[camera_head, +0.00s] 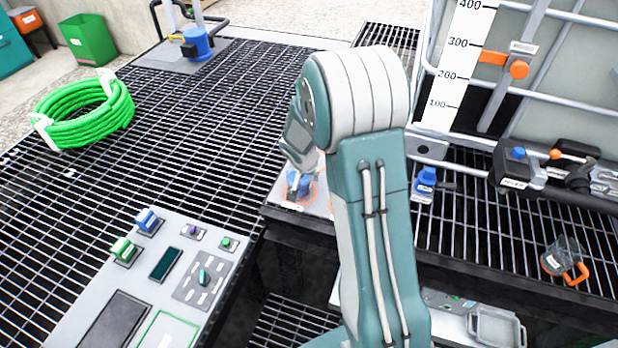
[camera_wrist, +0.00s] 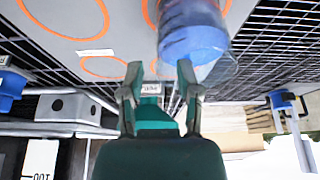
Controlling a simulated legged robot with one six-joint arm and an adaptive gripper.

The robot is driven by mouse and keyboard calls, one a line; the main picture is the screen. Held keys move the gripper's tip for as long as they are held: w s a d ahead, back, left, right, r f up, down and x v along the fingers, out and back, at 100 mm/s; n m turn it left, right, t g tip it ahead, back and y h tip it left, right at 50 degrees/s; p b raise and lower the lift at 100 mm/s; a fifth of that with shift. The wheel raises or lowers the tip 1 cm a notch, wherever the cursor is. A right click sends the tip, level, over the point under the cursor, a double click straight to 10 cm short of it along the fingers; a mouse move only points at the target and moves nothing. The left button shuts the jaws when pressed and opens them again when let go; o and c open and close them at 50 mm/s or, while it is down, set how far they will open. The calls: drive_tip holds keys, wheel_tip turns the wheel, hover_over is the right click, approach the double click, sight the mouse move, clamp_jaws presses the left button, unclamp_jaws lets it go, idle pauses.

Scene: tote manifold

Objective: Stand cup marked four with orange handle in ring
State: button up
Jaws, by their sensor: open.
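A clear cup with an orange base and orange handle (camera_head: 577,274) stands on the grating at the far right in the head view; its marking is too small to read. My gripper (camera_wrist: 159,78) is open and empty, well away to the left of that cup. A clear cup with a blue base (camera_wrist: 195,42) is close beyond my fingertips in the wrist view, at an orange ring (camera_wrist: 231,12). The blue cup also shows in the head view (camera_head: 300,180), partly hidden by my gripper. Another orange ring (camera_wrist: 105,66) on the grey plate (camera_wrist: 72,43) looks empty.
A large tote with a level scale (camera_head: 459,65) stands behind the grating. Valves and fittings (camera_head: 515,165) line its front. A control panel (camera_head: 165,275) is at lower left. A green hose coil (camera_head: 85,112) lies at far left. Open grating lies between.

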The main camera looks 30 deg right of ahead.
drive_tip(key=s+a+r+n+t, duration=0.15)
drive_tip(key=s+a+r, duration=0.25)
drive_tip(key=s+r, duration=0.45)
drive_tip(key=s+a+r+n, duration=0.2)
drive_tip(key=s+a+r, duration=0.25)
drive_tip(key=r, duration=0.75)
drive_tip(key=s+a+r+n+y, duration=0.1)
drive_tip(key=s+a+r+n, duration=0.1)
drive_tip(key=s, duration=0.5)
drive_tip(key=s+a+r+n+y, duration=0.2)
drive_tip(key=s+n, duration=0.1)
drive_tip(key=s, duration=0.4)
drive_tip(key=shift+a+t, duration=0.2)
drive_tip(key=shift+t, duration=0.25)
drive_tip(key=shift+r, duration=0.1)
